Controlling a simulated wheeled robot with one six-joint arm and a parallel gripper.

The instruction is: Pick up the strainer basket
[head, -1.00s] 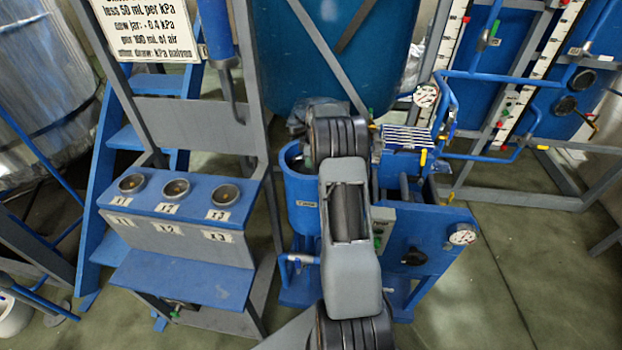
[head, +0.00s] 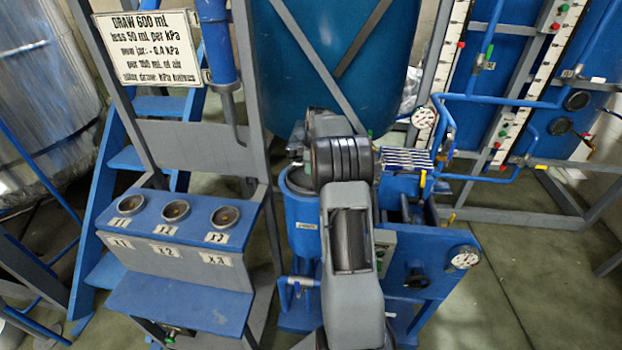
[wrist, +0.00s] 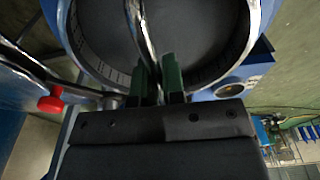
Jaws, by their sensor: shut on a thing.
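The strainer basket (wrist: 92,74) fills the top of the wrist view. It has a dark round inside, a pale wall with small slots and a thin metal bar handle (wrist: 149,38) across it. My gripper (wrist: 160,80) has its green fingers on either side of this handle and is shut on it. The basket sits within the blue rim of a round vessel; I cannot tell whether it is lifted. In the head view the blue vessel (head: 303,226) stands mid-picture, and my arm hides the basket and my gripper.
A blue stand with three round cups (head: 175,211) is to the left, below a white sign (head: 147,48). A gauge (head: 464,257) and a slatted rack (head: 406,160) are right of the vessel. A red knob (wrist: 50,104) is close at left in the wrist view.

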